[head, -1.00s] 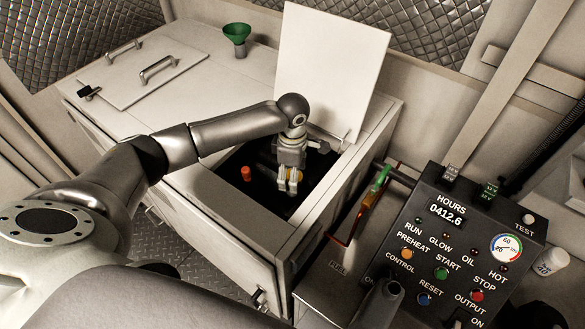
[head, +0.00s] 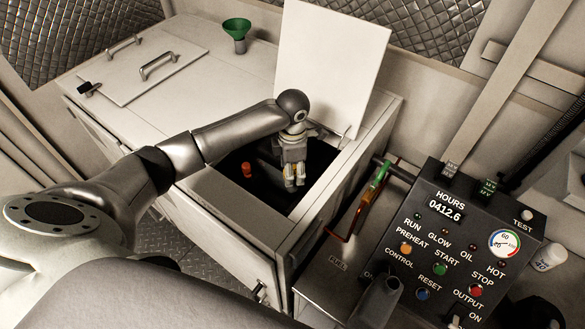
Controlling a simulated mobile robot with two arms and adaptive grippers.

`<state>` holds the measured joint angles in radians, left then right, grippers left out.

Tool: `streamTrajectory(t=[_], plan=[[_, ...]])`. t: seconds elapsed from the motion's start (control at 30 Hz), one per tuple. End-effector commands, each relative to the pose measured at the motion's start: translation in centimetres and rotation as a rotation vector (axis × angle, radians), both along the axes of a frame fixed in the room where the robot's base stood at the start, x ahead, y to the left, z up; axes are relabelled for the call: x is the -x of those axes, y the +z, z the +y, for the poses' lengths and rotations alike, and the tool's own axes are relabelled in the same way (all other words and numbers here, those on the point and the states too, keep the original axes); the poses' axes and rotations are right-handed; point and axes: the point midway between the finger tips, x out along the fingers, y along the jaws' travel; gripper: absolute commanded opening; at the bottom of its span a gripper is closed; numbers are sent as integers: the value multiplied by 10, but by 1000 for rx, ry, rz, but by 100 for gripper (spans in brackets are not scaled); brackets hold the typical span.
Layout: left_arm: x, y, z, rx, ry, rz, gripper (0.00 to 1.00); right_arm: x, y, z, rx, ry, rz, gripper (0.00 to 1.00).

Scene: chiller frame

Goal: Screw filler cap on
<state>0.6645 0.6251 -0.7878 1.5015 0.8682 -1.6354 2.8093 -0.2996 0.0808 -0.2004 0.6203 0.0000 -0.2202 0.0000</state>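An orange-red cap-like part (head: 247,169) shows inside the dark open bay of the pale cabinet. I cannot tell whether it is the filler cap or whether it sits on a neck. My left gripper (head: 294,182) points down into the bay, to the right of that part and apart from it. Its two fingers are close together. I cannot make out whether something is between them, and the area below the fingertips is dark. My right gripper is not in view.
The bay's raised lid (head: 332,65) stands behind my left gripper. A green funnel (head: 237,30) stands on the cabinet top. The control panel (head: 455,245), a dark grey jug (head: 378,303) and a white bottle (head: 549,258) are at the right.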

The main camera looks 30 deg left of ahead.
Motion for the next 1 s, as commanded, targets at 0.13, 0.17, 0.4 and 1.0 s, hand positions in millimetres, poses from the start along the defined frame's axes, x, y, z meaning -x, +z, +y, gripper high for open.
streamTrajectory(t=[0.13, 0.17, 0.4, 1.0], plan=[[0, 0, 0, 0, -1, 0, 19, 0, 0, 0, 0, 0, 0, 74], [0, 0, 0, 0, -3, 0, 19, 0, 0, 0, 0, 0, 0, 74], [0, 0, 0, 1, -213, 1, 19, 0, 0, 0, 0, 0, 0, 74], [-1, 0, 0, 1, -970, 0, 19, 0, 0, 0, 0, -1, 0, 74]])
